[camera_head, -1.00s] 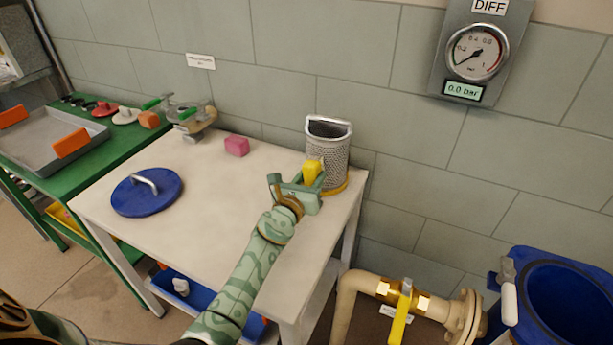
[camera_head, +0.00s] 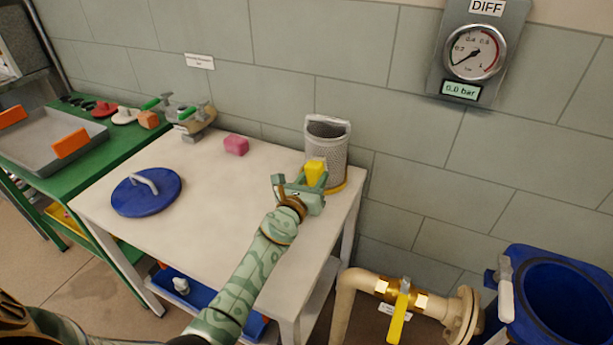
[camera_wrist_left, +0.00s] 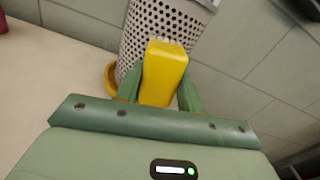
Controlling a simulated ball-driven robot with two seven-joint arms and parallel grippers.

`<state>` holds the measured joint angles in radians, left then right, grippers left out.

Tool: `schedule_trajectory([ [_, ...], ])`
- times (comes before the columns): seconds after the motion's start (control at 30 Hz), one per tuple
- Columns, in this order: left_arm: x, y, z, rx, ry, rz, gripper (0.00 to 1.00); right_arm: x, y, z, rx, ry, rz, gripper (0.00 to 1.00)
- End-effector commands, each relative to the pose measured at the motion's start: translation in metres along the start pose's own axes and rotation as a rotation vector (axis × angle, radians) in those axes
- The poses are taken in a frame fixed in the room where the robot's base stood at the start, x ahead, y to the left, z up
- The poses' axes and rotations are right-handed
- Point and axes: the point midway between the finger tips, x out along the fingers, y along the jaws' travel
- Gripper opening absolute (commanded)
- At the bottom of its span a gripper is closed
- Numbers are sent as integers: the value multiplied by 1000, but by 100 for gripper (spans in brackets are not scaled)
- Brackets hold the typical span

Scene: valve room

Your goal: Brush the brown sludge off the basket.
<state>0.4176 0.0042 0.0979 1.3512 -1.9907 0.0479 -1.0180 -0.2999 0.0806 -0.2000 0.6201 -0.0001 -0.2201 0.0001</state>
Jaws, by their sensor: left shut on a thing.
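The basket (camera_head: 326,141) is a grey perforated metal cylinder with a handle across its top. It stands upright on a yellow ring (camera_head: 338,187) at the right back of the white table. In the left wrist view the basket (camera_wrist_left: 145,30) shows its holes; I see no brown sludge on the side that shows. My left gripper (camera_head: 312,180) is shut on a yellow block-like brush (camera_wrist_left: 164,72), held at the basket's lower front. Pale bristles show at its far end, at or very near the basket wall; contact is unclear. My right gripper is not in view.
A yellow-handled valve (camera_head: 400,310) and a blue vessel (camera_head: 550,290) stand at right. The table's middle is clear.

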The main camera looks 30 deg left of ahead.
Motion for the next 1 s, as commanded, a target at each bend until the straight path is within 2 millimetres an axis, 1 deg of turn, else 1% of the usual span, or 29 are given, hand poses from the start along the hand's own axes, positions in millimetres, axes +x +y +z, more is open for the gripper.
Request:
schedule_trajectory([
  [0.07, 0, -1, 1, 0, -1, 0, 20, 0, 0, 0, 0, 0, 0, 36],
  [0.17, 0, 3, 1, 2, -1, 0, 20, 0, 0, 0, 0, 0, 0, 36],
  [0.4, 0, 24, 4, 3, -1, 1, 20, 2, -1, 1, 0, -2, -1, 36],
  [0.47, 0, 26, 4, 3, -1, 1, 20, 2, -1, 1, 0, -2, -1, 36],
  [0.57, 0, 23, 5, 1, -1, 0, 20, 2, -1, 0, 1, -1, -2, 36],
  [0.83, 2, 1, 2, -2, -1, -1, 20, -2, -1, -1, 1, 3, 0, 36],
  [1.0, 2, -2, 0, 0, -1, -1, 20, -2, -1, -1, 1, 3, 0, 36],
])
